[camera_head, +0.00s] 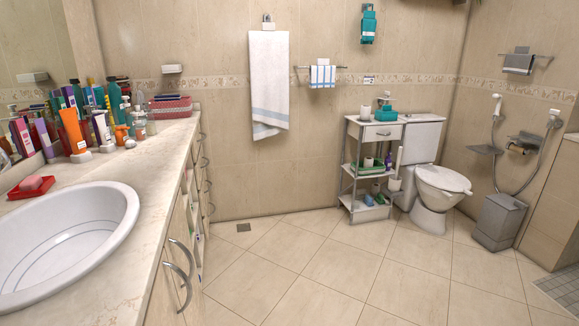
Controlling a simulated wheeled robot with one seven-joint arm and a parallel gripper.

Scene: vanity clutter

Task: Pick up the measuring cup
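I cannot make out a measuring cup for certain in the head view. The vanity counter (137,205) runs along the left side and bears a dense cluster of bottles and tubes. An orange tube (72,130) stands at the front of this cluster. A small clear container (138,117) stands at its right end, too small to identify. Things behind the front row are partly hidden. My gripper is not in view.
A white sink (72,245) fills the near left counter, with soap in a red dish (17,192) behind it. A pink basket (171,107) sits at the counter's far end. A shelf cart (351,157) and toilet (430,222) stand at the back. The tiled floor (310,270) is clear.

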